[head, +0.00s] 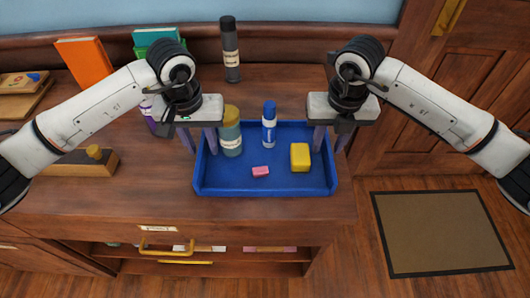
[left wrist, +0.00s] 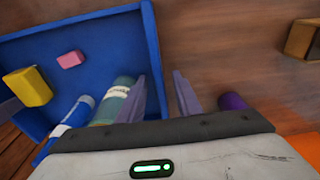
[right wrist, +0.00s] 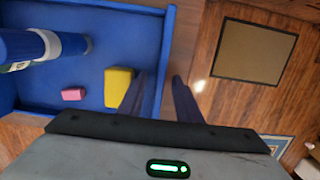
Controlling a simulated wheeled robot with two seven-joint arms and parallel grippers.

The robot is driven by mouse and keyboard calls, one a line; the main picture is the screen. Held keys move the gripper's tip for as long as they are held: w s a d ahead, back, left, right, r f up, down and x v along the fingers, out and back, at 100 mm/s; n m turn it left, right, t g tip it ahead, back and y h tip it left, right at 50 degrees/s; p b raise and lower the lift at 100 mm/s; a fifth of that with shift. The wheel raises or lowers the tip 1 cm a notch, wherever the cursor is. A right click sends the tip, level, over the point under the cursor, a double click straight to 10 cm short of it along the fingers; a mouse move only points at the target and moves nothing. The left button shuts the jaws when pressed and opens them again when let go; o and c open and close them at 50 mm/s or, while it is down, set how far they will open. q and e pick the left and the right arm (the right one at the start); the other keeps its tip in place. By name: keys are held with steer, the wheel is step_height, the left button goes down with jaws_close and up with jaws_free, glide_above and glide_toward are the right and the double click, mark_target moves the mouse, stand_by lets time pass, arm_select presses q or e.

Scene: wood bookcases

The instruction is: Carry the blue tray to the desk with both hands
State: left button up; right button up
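The blue tray (head: 262,190) lies on a wooden top with drawers, near its front right corner. In it are a teal jar with an olive lid (head: 230,135), a blue and white bottle (head: 269,125), a pink block (head: 261,171) and a yellow block (head: 300,157). My left gripper (head: 200,140) is open, its fingers on either side of the tray's left wall (left wrist: 152,45). My right gripper (head: 331,140) is open, its fingers on either side of the right wall (right wrist: 166,50). Gaps show beside both walls.
Behind the tray stands a dark bottle (head: 230,50). An orange book (head: 84,62), green boxes (head: 155,37), a purple item (head: 148,112) and a wooden block with a knob (head: 80,162) are to the left. A mat (head: 440,232) lies on the floor at right, before wooden doors.

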arm_select(q)
steer(key=shift+f, duration=0.2)
arm_select(e)
steer(key=shift+f, duration=0.25)
arm_select(q)
jaws_close()
arm_select(e)
jaws_close()
arm_select(q)
steer(key=shift+w+r, duration=0.1)
steer(key=shift+r, duration=0.1)
arm_select(e)
steer(key=shift+w+r, duration=0.1)
steer(key=shift+r, duration=0.1)
